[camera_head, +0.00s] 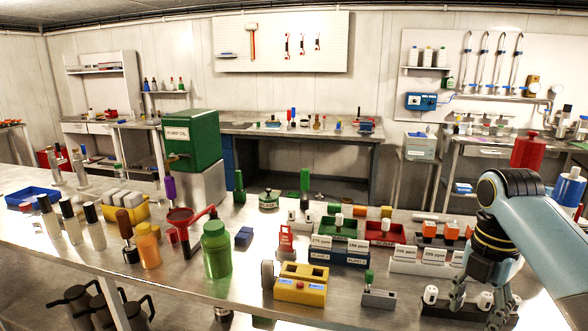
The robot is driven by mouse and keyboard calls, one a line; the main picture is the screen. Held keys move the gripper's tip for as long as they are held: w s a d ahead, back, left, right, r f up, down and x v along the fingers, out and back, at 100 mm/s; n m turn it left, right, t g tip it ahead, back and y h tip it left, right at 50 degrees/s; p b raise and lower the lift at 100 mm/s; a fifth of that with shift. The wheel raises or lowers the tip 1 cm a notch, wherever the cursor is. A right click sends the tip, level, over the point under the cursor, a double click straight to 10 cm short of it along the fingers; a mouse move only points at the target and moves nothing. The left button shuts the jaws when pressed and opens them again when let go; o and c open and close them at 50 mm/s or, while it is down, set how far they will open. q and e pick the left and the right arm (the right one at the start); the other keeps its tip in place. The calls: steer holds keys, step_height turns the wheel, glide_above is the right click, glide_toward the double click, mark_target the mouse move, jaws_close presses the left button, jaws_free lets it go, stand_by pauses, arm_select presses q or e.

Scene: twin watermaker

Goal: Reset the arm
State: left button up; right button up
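My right arm (555,235) comes in from the right edge, pale blue with dark joints. My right gripper (480,303) points down at the front right of the metal bench (215,285). Its fingers are spread over a dark block (437,306) with white knobs (430,294). A white knob (485,300) shows between or behind the fingers; I cannot tell whether they touch it. My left arm and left gripper are not in view.
Left of my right gripper are a small grey block with a green-topped peg (378,297) and a yellow device (300,290). White racks with orange pieces (425,255) stand close behind it.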

arm_select(q)
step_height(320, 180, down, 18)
steer(key=b, duration=1.7)
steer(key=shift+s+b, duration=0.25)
steer(key=shift+b, duration=0.1)
arm_select(e)
steer(key=s+f+m, duration=0.8)
steer(key=s+f, duration=0.7)
steer(key=f, duration=0.4)
steer(key=s+f+m, duration=0.8)
steer(key=s+f, duration=0.7)
steer(key=f, duration=0.5)
steer(key=s+f+m+t, duration=0.1)
steer(key=s+f+m, duration=0.7)
steer(key=s+f, duration=0.7)
step_height(320, 180, down, 4)
steer(key=shift+s+d+f+h, duration=0.15)
steer(key=shift+f+h, duration=0.05)
steer(key=shift+h, duration=0.2)
